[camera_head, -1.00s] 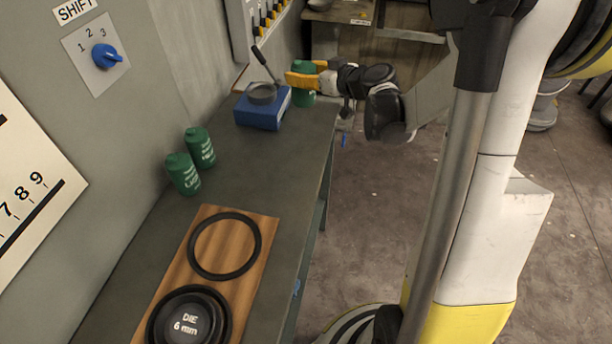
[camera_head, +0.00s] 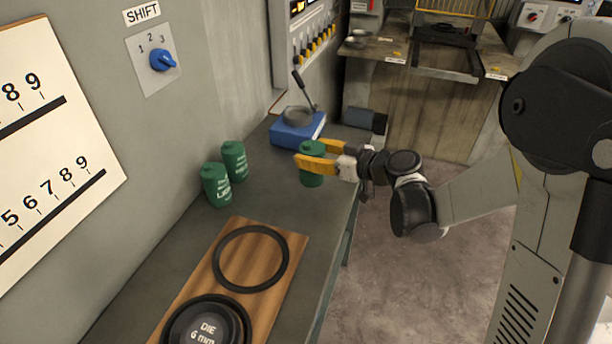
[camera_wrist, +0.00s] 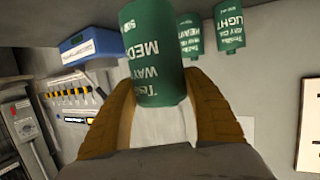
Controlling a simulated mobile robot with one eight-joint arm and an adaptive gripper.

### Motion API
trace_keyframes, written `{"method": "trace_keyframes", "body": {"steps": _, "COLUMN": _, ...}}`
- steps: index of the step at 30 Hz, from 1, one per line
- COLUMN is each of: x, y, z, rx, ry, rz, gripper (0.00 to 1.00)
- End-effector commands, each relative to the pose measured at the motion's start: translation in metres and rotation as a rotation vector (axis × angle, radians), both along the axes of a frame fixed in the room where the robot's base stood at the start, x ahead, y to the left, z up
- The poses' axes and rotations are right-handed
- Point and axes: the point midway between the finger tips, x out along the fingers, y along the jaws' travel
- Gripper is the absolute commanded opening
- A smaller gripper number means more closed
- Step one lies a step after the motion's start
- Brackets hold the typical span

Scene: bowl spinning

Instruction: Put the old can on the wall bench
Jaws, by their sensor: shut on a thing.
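My gripper (camera_head: 305,156) is shut on a green can (camera_head: 312,181), with its yellow fingers on either side. The can is over the long dark bench (camera_head: 185,258) along the wall, near its right edge; I cannot tell whether it touches the top. In the wrist view the held can (camera_wrist: 155,55) is between the fingers (camera_wrist: 160,118), with "MEDIUM" and "WAY" upside down on its label. Two more green cans stand on the bench by the wall, a nearer one (camera_head: 216,188) and a farther one (camera_head: 235,162).
A blue block (camera_head: 288,133) with a grey dish (camera_head: 298,116) and lever is just behind the held can. A wooden board (camera_head: 207,268) with a black ring and a "DIE 6 mm" disc lies in front. Bench top is clear between. A wooden bench (camera_head: 440,115) stands behind.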

Motion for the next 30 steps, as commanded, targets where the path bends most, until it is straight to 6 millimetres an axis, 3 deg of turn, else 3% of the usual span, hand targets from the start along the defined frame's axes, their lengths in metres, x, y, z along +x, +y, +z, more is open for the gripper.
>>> {"method": "trace_keyframes", "body": {"steps": 5, "x": 0.002, "y": 0.019, "z": -0.012, "rx": 0.0, "ry": 0.0, "rz": 0.001, "gripper": 0.16}}
{"method": "trace_keyframes", "body": {"steps": 8, "x": 0.003, "y": 0.02, "z": -0.016, "rx": 0.0, "ry": 0.0, "rz": -0.001, "gripper": 0.16}}
{"method": "trace_keyframes", "body": {"steps": 15, "x": 0.003, "y": 0.02, "z": -0.051, "rx": 0.0, "ry": 0.0, "rz": -0.001, "gripper": 0.16}}
{"method": "trace_keyframes", "body": {"steps": 27, "x": 0.003, "y": 0.02, "z": -0.056, "rx": 0.0, "ry": 0.0, "rz": -0.001, "gripper": 0.16}}
{"method": "trace_keyframes", "body": {"steps": 28, "x": 0.003, "y": 0.02, "z": -0.055, "rx": 0.0, "ry": 0.0, "rz": -0.001, "gripper": 0.63}}
{"method": "trace_keyframes", "body": {"steps": 30, "x": 0.003, "y": 0.02, "z": -0.055, "rx": 0.0, "ry": 0.0, "rz": -0.001, "gripper": 0.79}}
